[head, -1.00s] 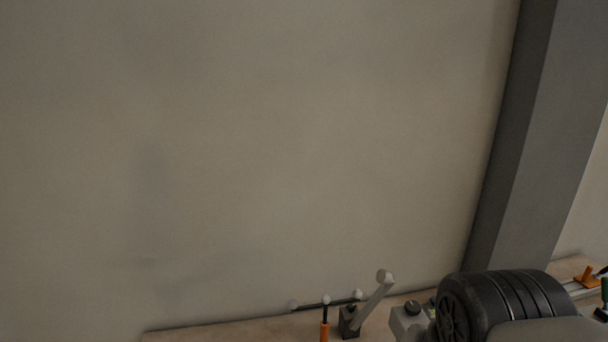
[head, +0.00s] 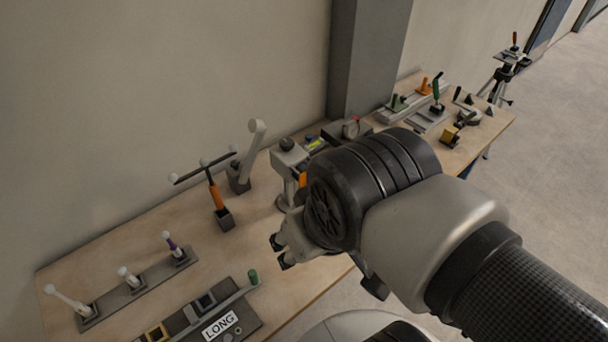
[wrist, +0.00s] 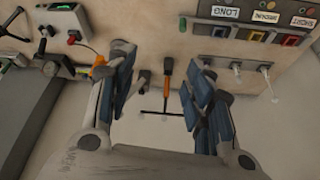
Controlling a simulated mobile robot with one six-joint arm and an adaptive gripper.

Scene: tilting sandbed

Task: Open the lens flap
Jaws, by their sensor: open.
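No lens flap can be made out for certain in either view. A small dark instrument on a tripod (head: 511,62) stands beyond the bench's far right end in the head view, too small to tell whether it has a flap. My gripper (head: 279,252) hangs over the bench, partly hidden by my wrist. In the wrist view my gripper (wrist: 162,62) has its blue-grey fingers wide apart with nothing held. An orange-handled T-bar (wrist: 168,78) shows in the gap between them, farther off; it also stands upright in the head view (head: 216,195).
The wooden bench (head: 120,245) runs along the wall. A white lever (head: 255,142), a row of white-knobbed levers (head: 128,278) and a panel marked LONG (head: 220,325) stand on it. A grey pillar (head: 368,60) rises behind. Open floor (head: 540,160) lies right.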

